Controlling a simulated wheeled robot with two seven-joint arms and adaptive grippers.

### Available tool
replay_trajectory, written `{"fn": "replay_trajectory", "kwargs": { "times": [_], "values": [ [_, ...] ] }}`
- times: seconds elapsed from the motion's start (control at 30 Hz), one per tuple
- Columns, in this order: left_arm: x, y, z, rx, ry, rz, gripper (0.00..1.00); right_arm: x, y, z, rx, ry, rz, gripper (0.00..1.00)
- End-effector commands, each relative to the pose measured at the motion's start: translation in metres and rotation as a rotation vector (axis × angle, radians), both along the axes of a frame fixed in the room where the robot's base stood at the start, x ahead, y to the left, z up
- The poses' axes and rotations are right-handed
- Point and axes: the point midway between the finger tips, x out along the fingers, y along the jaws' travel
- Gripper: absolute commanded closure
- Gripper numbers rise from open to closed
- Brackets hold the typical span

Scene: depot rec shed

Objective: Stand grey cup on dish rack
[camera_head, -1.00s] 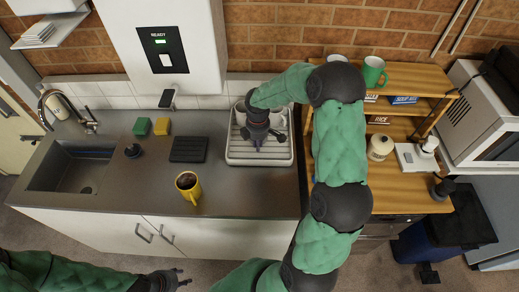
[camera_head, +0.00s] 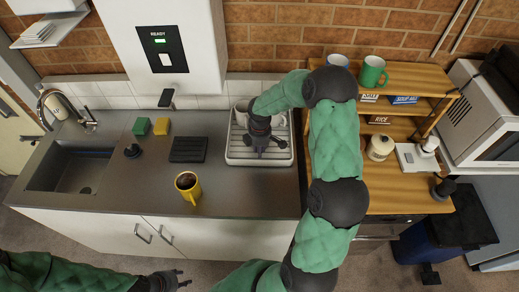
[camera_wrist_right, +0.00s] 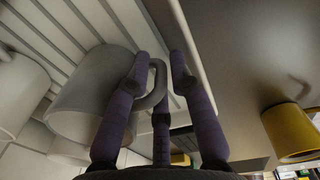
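The grey cup (camera_wrist_right: 92,98) shows in the right wrist view, on or just over the slats of the white dish rack (camera_wrist_right: 62,28), opening toward the bottom of that upside-down picture. It looks about upright; I cannot tell if its base touches. My right gripper (camera_wrist_right: 160,68) has its fingers apart on either side of the cup's handle, with the handle between them. In the head view my right gripper (camera_head: 263,148) is over the dish rack (camera_head: 238,159), and the arm partly hides the cups there. My left gripper (camera_head: 182,279) is open and empty, low in front of the counter.
A second pale cup (camera_wrist_right: 18,92) is beside the grey cup. A yellow mug (camera_head: 187,187) stands on the counter left of the rack, near a black mat (camera_head: 188,149) and the sink (camera_head: 75,172). A wooden shelf unit (camera_head: 408,185) is close on the right.

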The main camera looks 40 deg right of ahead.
Motion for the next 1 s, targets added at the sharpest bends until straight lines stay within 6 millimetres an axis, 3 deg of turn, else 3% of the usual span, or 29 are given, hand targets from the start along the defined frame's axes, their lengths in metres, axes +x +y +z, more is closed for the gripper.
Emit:
{"fn": "replay_trajectory", "kwargs": {
  "times": [0.27,0.7,1.0],
  "values": [
    [0.000,0.000,0.003,0.000,0.000,0.000,0.60,0.001,0.000,0.012,-0.002,-0.002,0.000,0.78],
    [0.000,0.000,0.013,0.000,0.000,0.000,0.60,-0.002,0.001,0.093,-0.001,-0.003,0.000,0.78],
    [0.000,0.000,0.016,0.000,0.000,0.000,0.60,-0.003,0.002,0.121,0.000,0.000,0.000,0.78]
  ]
}}
